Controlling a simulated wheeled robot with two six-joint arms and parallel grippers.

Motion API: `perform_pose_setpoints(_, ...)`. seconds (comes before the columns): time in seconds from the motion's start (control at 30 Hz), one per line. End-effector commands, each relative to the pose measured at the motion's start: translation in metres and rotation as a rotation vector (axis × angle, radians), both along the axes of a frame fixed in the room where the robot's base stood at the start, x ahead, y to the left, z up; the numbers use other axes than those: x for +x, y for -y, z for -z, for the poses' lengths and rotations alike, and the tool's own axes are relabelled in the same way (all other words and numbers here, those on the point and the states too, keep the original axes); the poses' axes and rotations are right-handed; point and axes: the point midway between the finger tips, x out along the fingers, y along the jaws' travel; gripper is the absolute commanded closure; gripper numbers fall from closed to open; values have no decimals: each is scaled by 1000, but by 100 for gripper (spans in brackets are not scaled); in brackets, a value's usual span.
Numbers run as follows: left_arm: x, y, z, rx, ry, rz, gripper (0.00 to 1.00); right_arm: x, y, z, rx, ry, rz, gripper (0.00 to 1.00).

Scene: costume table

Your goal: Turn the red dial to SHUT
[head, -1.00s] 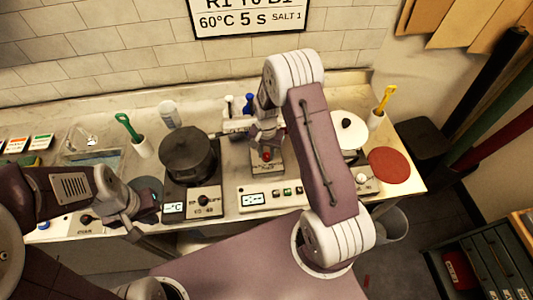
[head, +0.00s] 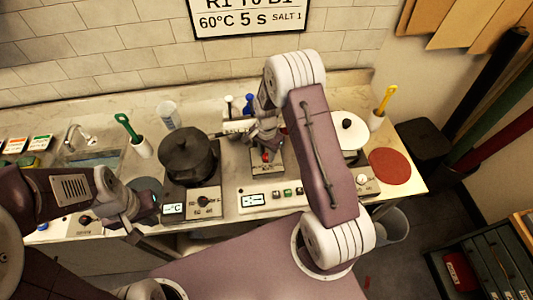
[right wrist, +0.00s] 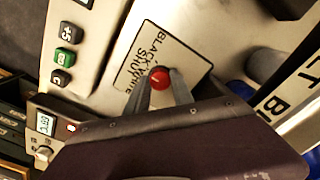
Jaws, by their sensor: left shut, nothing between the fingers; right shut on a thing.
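The red dial (head: 266,156) sits on a pale plate (head: 277,166) at the back middle of the counter. In the right wrist view the dial (right wrist: 160,79) is a round red knob on the plate (right wrist: 172,42), which is lettered BLACK, WHITE and SHUT. My right gripper (right wrist: 160,88) is shut on the dial, one finger on each side. In the head view the right gripper (head: 266,148) comes down over it from above. I cannot tell which word the dial points to. My left gripper (head: 150,203) is shut and empty at the counter's front left.
A dark pot (head: 188,153) stands on a heater left of the dial. A control panel with buttons (head: 276,193) lies in front. A white-lidded pot (head: 348,133) and a red round mat (head: 389,166) are to the right.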

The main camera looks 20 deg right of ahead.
Motion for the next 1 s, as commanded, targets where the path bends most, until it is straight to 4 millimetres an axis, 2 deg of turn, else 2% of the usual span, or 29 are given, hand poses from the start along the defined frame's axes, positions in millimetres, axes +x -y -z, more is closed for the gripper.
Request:
perform_pose_setpoints(0.17,0,0,0,0,0,0,100,1,0,0,0,1,-1,100)
perform_pose_setpoints(0.2,0,0,0,0,0,0,100,1,0,0,0,1,-1,66)
perform_pose_setpoints(0.27,0,0,0,0,0,0,100,1,0,0,0,1,-1,50)
perform_pose_setpoints(0.57,0,0,0,0,0,0,100,0,0,-1,0,1,-2,50)
perform_pose_setpoints(0.63,0,0,3,0,0,0,100,1,0,-6,0,4,-2,50)
perform_pose_setpoints(1.0,0,0,19,0,0,0,100,2,1,-79,0,6,-1,50)
